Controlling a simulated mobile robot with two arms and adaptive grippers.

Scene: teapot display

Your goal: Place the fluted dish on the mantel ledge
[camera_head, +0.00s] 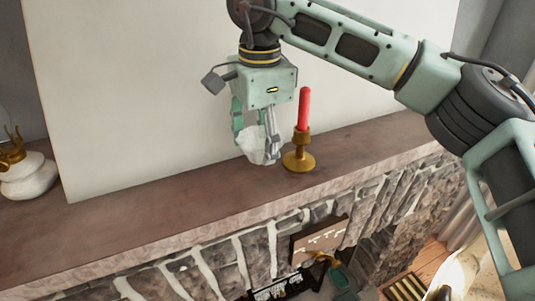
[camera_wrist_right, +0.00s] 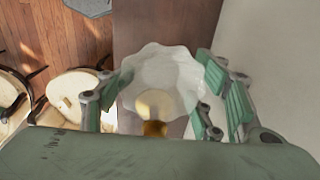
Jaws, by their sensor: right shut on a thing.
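The fluted dish (camera_head: 257,153) is white with a scalloped rim. My right gripper (camera_head: 256,142) points down over the mantel ledge (camera_head: 130,212) and is shut on the dish. The dish is low over the dark ledge top, left of the candle holder; I cannot tell whether it touches the wood. In the right wrist view, the dish (camera_wrist_right: 165,72) sits between the fingers of the right gripper (camera_wrist_right: 155,105), its wavy rim facing outward. My left gripper is not in view.
A brass holder (camera_head: 298,162) with a red candle (camera_head: 304,108) stands close to the right of the gripper. A white and gold vessel (camera_head: 25,175) stands at the far left of the ledge. A pale panel (camera_head: 140,90) rises behind. The ledge between is clear.

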